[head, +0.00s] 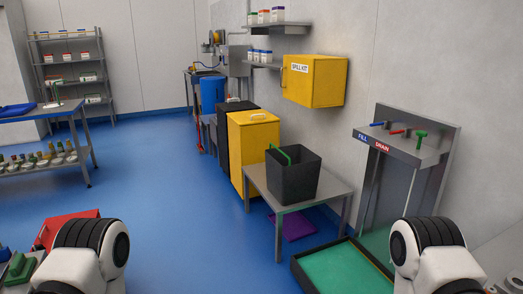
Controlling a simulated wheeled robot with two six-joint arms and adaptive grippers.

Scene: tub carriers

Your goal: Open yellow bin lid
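The yellow bin (252,155) stands on the blue floor against the right-hand wall, beyond a low grey table. Its yellow lid (248,119) looks shut, with a small pale handle on top. The table and the dark tub on it hide part of the bin's lower right side. Only rounded white and black links of my two arms show at the bottom left and bottom right. Neither gripper shows, and both arms are well short of the bin.
A dark tub (293,182) with a green handle stands on the low grey table (290,206). A black bin (228,140) and a blue barrel (212,94) stand behind the yellow bin. A green-floored tray (345,273) lies at the front right. Blue floor is open left of the bin.

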